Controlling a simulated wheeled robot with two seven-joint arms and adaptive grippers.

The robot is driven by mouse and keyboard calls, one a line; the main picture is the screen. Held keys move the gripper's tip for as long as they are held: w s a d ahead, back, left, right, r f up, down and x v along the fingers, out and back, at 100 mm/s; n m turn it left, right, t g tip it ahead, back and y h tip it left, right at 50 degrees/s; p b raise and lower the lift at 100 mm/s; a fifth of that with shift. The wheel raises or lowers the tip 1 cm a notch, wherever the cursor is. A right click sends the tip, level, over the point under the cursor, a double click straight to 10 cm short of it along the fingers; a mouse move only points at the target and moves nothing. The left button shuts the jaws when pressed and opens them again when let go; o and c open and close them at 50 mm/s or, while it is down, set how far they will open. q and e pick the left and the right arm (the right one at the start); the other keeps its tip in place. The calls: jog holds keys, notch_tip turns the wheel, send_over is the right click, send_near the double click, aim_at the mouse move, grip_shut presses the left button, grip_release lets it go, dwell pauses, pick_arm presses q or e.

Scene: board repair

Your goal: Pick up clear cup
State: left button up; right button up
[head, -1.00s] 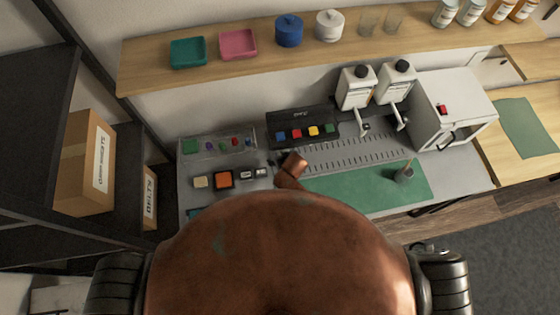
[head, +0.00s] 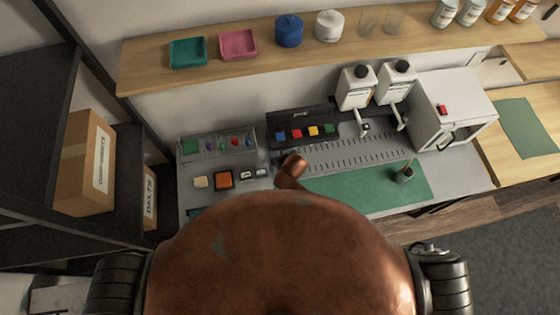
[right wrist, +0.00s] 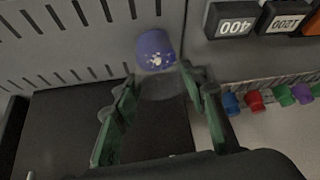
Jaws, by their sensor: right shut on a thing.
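In the right wrist view, my right gripper (right wrist: 160,78) has its two green-padded fingers on either side of a clear cup (right wrist: 162,88). The cup is see-through and faint, and is hard to make out against the dark surface. A purple-blue mass with white specks (right wrist: 155,48) shows at its far end; I cannot tell whether it is inside the cup. The gripper is shut on the cup. In the head view my own copper-coloured body hides the right gripper and the held cup. My left gripper is not in view.
The bench holds a slotted metal plate (head: 345,154), a green mat (head: 370,190), a cup with a stick (head: 404,173) and two pump bottles (head: 357,88). Clear glasses (head: 393,20) stand on the shelf (head: 150,78). Labelled blocks (right wrist: 233,20) lie beside the plate.

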jog(key=shift+s+r, duration=0.1)
jog(key=shift+c, duration=0.2)
jog(key=shift+s+d+r, duration=0.35)
jog(key=shift+s+r, duration=0.4)
jog(key=shift+s, duration=0.05)
jog(key=s+d+r, duration=0.2)
jog(key=s+r, duration=0.1)
jog(key=s, duration=0.2)
jog(key=s+d+r, duration=0.2)
jog(key=s+r, duration=0.1)
jog(key=s, duration=0.3)
jog(key=shift+d+r, duration=0.15)
jog(key=shift+d, duration=0.15)
dwell(1.2)
jog(key=shift+d, duration=0.1)
dwell(1.3)
